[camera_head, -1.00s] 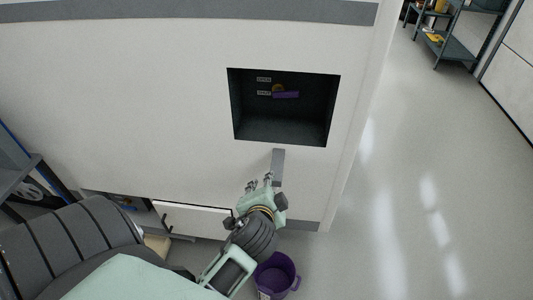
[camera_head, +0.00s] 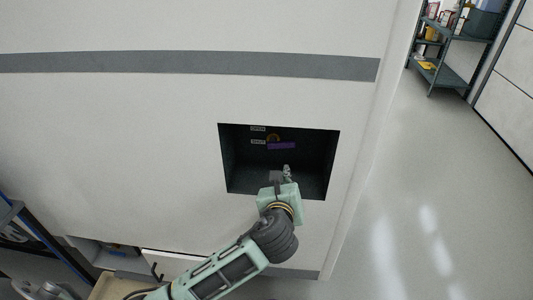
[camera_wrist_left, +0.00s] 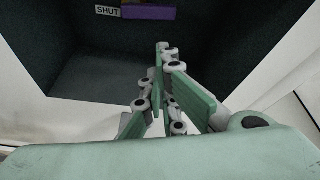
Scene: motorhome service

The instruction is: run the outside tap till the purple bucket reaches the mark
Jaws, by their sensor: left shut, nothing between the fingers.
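The tap's purple lever (camera_head: 281,146) is on the back wall of a dark recess (camera_head: 240,184) in the white vehicle side. It lies roughly level beside the lower label, SHUT (camera_head: 258,142); the upper label (camera_head: 258,128) appears to read OPEN. The lever also shows at the top of the left wrist view (camera_wrist_left: 148,13), right of its SHUT label. My left gripper (camera_head: 287,170) is shut and empty at the recess mouth, below the lever and apart from it. It hides part of the recess's lower edge. The purple bucket is out of view now.
An open lower locker flap (camera_head: 172,264) is left of my arm. A blue-edged rack (camera_head: 30,235) stands at the far left. Shelving (camera_head: 440,70) stands at the back right, with clear floor (camera_head: 415,200) between it and the vehicle.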

